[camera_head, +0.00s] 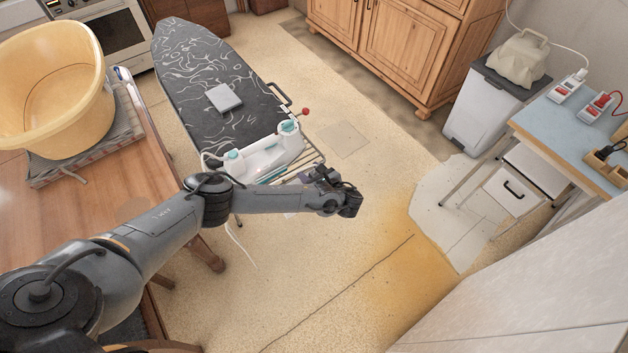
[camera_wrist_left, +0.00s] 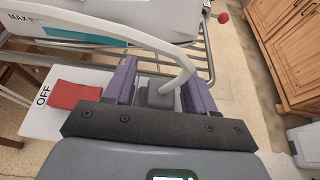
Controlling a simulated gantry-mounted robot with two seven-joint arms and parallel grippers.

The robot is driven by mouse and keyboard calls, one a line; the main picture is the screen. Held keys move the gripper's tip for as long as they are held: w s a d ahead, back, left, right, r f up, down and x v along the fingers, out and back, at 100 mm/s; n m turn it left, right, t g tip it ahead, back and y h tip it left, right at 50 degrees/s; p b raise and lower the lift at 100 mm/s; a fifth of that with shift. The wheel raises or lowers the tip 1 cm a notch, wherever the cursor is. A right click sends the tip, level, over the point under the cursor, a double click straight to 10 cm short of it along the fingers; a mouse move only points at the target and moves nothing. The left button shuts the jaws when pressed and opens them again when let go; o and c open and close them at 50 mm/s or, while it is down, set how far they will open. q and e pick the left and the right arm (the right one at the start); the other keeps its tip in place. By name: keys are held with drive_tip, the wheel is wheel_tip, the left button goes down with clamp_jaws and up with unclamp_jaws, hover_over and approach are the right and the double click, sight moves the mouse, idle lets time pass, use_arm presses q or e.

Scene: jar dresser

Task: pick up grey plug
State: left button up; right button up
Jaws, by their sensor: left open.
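The grey plug (camera_wrist_left: 158,95), with a pale grey cable curving up and over from it, shows in the left wrist view. It sits between the two purple fingers of my left gripper (camera_wrist_left: 161,84). The fingers are open, one on each side of the plug; I cannot tell whether either touches it. In the head view my left gripper (camera_head: 332,188) is just past the ironing board's near end, and the plug is hidden there. The plug is at a white power strip (camera_wrist_left: 58,122) with a red switch marked OFF. My right gripper is not in view.
The ironing board (camera_head: 205,65) carries a white and teal iron station (camera_head: 262,158) on its wire rack (camera_wrist_left: 205,55). A wooden table (camera_head: 100,195) with a yellow tub (camera_head: 50,85) stands left. A blue-topped table (camera_head: 570,140) with power strips stands right. The floor between is open.

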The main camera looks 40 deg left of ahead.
use_arm(q)
drive_tip(key=c, duration=0.8)
drive_tip(key=shift+r, duration=0.1)
